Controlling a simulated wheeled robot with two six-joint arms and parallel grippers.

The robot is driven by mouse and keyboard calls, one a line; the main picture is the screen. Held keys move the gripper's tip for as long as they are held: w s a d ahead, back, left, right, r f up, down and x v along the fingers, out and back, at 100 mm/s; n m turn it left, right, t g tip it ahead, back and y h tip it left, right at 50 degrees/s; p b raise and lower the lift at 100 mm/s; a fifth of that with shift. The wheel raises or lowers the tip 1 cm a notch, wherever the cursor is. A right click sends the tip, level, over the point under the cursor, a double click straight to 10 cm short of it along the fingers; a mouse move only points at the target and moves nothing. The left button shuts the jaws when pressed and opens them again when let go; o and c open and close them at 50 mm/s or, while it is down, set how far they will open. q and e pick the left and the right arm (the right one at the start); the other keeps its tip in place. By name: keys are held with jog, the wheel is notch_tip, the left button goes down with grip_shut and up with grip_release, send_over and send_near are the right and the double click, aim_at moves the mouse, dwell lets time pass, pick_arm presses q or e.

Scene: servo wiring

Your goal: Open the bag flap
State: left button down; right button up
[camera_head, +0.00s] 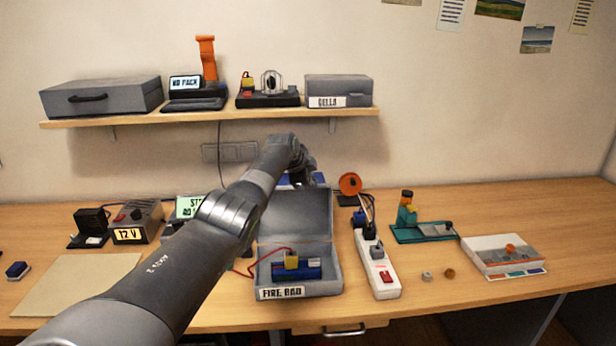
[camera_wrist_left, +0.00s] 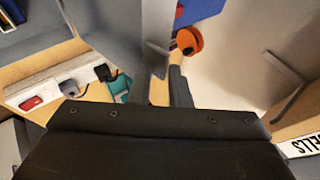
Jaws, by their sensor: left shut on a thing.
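The grey bag labelled FIRE BAG (camera_head: 330,287) sits on the desk, with a blue battery pack (camera_head: 297,271) with a yellow connector and red wire inside. Its flap (camera_head: 300,212) stands raised at the back, open above the box. My left arm reaches across from the lower left, and my left gripper (camera_head: 303,178) is at the flap's top edge, shut on it; the fingertips are largely hidden behind the arm. In the left wrist view the grey flap (camera_wrist_left: 115,35) runs up to the gripper. My right gripper is not in view.
A white power strip (camera_head: 377,265) stands close to the bag's right, with an orange reel (camera_head: 350,184) behind it. A 12 V supply (camera_head: 135,222) is at left. A shelf (camera_head: 215,116) with boxes hangs above the arm.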

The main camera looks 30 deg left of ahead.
pick_arm(q)
jog(key=shift+w, duration=0.1)
dwell(0.5)
jog(key=c, duration=1.6)
grip_release()
jog(key=shift+f, duration=0.1)
jog(key=b+v, duration=0.1)
jog(key=v, duration=0.7)
jog(key=b+v, duration=0.2)
jog(key=v, duration=0.7)
jog(key=shift+w+a+r, duration=0.1)
jog(key=shift+a+r, duration=0.05)
jog(key=shift+r, duration=0.3)
